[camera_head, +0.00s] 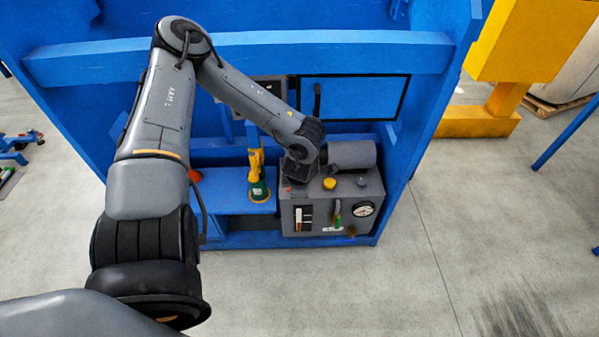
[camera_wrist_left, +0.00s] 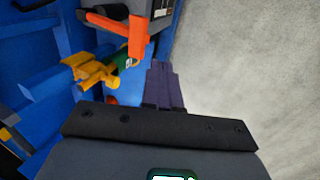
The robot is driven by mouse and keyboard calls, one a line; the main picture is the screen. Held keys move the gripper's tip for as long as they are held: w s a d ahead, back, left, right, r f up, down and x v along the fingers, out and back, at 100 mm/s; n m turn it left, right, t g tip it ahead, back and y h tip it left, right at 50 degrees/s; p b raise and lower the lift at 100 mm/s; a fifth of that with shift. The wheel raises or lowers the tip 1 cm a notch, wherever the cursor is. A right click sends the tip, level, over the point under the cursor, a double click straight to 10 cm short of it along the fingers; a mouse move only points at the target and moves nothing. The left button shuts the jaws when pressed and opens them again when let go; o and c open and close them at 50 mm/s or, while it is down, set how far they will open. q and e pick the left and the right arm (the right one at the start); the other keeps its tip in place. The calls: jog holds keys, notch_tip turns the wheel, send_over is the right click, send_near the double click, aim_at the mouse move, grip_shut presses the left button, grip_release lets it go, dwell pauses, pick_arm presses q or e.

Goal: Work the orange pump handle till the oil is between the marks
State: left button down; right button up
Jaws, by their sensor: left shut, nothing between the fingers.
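The orange pump handle (camera_wrist_left: 137,36) shows in the left wrist view as an orange bar with a wide end piece. In the head view my left wrist mostly hides that area. My left gripper (camera_wrist_left: 160,70) is shut and empty, its fingertips just below and right of the handle's end; I cannot tell whether they touch. The grey pump unit (camera_head: 288,222) stands at the lower right of the blue frame, under my left wrist. A sight window (camera_head: 303,218) is on its front left; the oil level against the marks is too small to read. My right gripper is not in view.
The unit carries a round gauge (camera_head: 364,209), a yellow cap (camera_head: 329,184) and a grey cylinder (camera_head: 352,154). A yellow and green fitting (camera_head: 258,178) stands on the blue shelf (camera_head: 222,203) left of it. Blue beams surround the unit; the floor in front is clear.

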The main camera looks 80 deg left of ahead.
pick_arm(q)
jog(key=p+v, duration=0.2)
jog(key=v, duration=0.6)
jog(key=shift+d+r, duration=0.2)
jog(key=shift+d, duration=0.25)
